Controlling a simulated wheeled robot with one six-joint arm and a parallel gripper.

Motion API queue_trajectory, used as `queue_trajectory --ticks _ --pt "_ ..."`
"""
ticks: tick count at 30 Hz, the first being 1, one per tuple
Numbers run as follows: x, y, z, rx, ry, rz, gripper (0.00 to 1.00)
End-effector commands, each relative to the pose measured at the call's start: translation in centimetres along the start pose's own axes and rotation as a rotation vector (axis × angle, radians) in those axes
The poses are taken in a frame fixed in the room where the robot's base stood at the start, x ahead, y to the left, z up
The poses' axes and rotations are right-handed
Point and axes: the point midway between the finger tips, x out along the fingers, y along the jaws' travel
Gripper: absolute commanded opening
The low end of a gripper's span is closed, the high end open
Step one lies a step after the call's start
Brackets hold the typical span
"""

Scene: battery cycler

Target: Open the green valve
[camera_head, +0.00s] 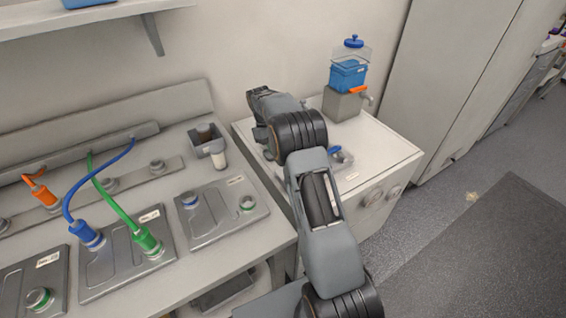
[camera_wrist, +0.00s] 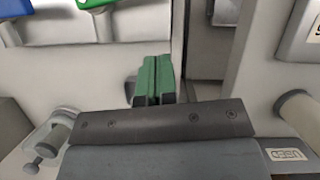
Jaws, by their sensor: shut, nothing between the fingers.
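My gripper (camera_wrist: 153,80) shows in the wrist view as two green fingers pressed together, with nothing between them. A green piece (camera_wrist: 96,3) that may be the valve's handle is cut off by the top edge of the wrist view, up and to the left of the fingers and apart from them. I cannot make out its full shape or position. In the head view no green valve is clear, and my arm hides part of the white cabinet top (camera_head: 393,151). My fingers cannot be made out in the head view.
A blue piece (camera_wrist: 14,8) is left of the green one. On the cabinet stands a blue tank (camera_head: 348,76) with an orange handle (camera_head: 358,90). The bench at left holds metal plates with a green plug (camera_head: 147,240) and blue plug (camera_head: 88,235) on cables.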

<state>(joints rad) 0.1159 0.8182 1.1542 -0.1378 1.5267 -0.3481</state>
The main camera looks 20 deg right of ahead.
Motion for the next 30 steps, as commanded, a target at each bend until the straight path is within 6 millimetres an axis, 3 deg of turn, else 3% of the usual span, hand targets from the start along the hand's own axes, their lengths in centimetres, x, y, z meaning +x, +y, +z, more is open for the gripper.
queue_trajectory --ticks 5,15,30 --pt "2.9 0.0 0.4 0.002 -0.001 -0.001 0.00" --pt "3.9 0.0 3.2 0.001 0.001 0.001 0.00" --pt "4.2 0.0 3.8 0.000 0.001 0.001 0.00"
